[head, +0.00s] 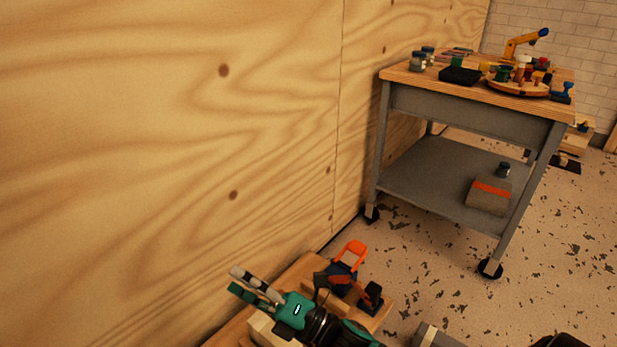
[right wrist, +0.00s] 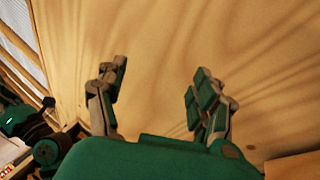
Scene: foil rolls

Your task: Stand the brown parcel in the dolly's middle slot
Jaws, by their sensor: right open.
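My right gripper (head: 258,286) is at the bottom of the head view, with its fingers apart and nothing between them. In the right wrist view its two fingers (right wrist: 160,98) are spread in front of the plywood wall. I see no brown parcel and no slotted dolly that I can make out for sure. A brownish-grey bundle with an orange band (head: 489,195) lies on the cart's lower shelf, well away from the gripper; I cannot tell whether it is the parcel. My left gripper does not show in the head view.
A plywood wall (head: 180,120) fills the left side, close to my right gripper. A low wooden bench (head: 300,272) with an orange and dark blue tool (head: 352,255) lies under and beside the gripper. A wheeled cart (head: 470,119) with several small items stands at the right. Speckled floor (head: 430,275) is open before it.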

